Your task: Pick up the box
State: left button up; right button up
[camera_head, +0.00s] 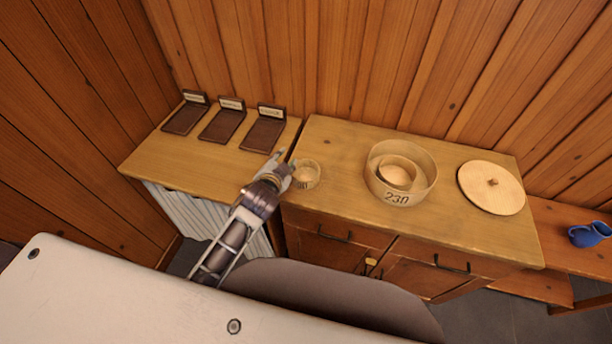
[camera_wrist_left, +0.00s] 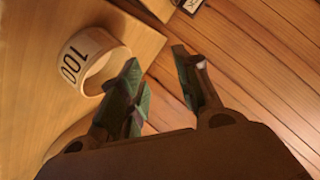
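A small round wooden box (camera_head: 313,182) stands upright and open on the cabinet top, near its left edge. It also shows in the left wrist view (camera_wrist_left: 84,60), where its wall reads 100. A larger round wooden box (camera_head: 396,198) marked 230 stands to its right, with a smaller round wooden piece (camera_head: 396,174) inside. My left gripper (camera_head: 285,160) is just left of the small box. In the left wrist view its fingers (camera_wrist_left: 163,78) are apart, with nothing between them. The near finger partly overlaps the small box's edge; contact cannot be told. My right gripper is not in view.
A round wooden lid (camera_head: 478,183) with a knob lies at the cabinet's right. Several dark labelled stands (camera_head: 222,124) are on the left counter. A blue mug (camera_head: 588,235) sits on a lower bench at far right. A plank wall closes the back.

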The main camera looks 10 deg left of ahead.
pick_arm(q)
jog(key=w+d+r+m+t+h, duration=0.35)
jog(key=d+r+m, duration=0.25)
jog(key=r, duration=0.3)
jog(key=w+d+r+m+t+h, duration=0.25)
jog(key=d+r+m+h, duration=0.3)
jog(key=r, duration=0.35)
jog(key=s+d+r+m+g+h, duration=0.2)
jog(key=s+d+m+g+h, duration=0.2)
jog(key=d+m+g+h, duration=0.5)
jog(key=s+d+r+m+g+h, duration=0.2)
jog(key=s+d+m+g, duration=0.3)
jog(key=m, duration=0.9)
notch_tip(320, 180, down, 13)
jog(key=s+m+g+y, duration=0.2)
jog(key=m+g+y, duration=0.5)
jog(key=m, duration=0.4)
jog(key=w+a+f+m+t+y, duration=0.1)
jog(key=w+a+f+y, duration=0.1)
jog(key=a+y, duration=0.4)
jog(key=w+a+f+m+y, duration=0.1)
jog(key=a+y, duration=0.5)
jog(key=a, duration=0.7)
jog(key=shift+w+a+f+t, duration=0.25)
jog(key=shift+w+f+t, duration=0.25)
jog(key=shift+w, duration=0.7)
